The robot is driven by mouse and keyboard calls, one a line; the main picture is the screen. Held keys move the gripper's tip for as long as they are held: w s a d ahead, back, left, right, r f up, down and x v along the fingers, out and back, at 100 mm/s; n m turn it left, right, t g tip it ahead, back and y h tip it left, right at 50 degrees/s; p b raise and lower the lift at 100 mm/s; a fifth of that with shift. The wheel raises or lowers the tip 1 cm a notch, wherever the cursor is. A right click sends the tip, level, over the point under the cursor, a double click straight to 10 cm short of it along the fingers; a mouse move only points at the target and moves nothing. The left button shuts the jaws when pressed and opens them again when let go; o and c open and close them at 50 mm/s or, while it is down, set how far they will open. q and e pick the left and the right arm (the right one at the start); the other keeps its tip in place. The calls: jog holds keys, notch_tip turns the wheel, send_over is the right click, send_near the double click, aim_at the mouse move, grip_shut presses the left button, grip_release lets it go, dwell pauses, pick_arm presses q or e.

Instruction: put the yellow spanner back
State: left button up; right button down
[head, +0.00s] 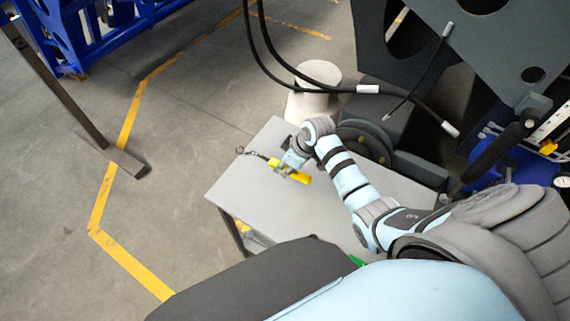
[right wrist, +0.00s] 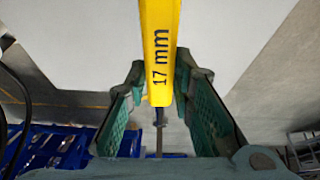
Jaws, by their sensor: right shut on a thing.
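The yellow spanner (head: 302,177) is at the left part of the grey table in the head view, with its dark metal end pointing left. In the right wrist view the yellow spanner (right wrist: 161,45) shows the print "17 mm" and runs between the fingers. My right gripper (head: 285,169) is shut on the spanner's yellow body; the right wrist view shows its green-padded fingers (right wrist: 160,85) on either side. I cannot tell whether the spanner touches the table or hangs just above it. My left gripper is not in view.
The grey table (head: 240,190) has a bare top around the spanner. Dark machinery (head: 430,60) with hanging black hoses stands behind it. A white cylindrical thing (head: 318,75) stands at the table's back. A dark post (head: 60,85) and blue frames (head: 85,35) are at the left.

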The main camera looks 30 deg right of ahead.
notch_tip(320, 180, down, 8)
jog(key=b, duration=0.5)
jog(key=shift+r, duration=0.3)
jog(key=c, duration=1.3)
grip_release()
jog(key=v, duration=1.2)
jog(key=shift+s, duration=0.15)
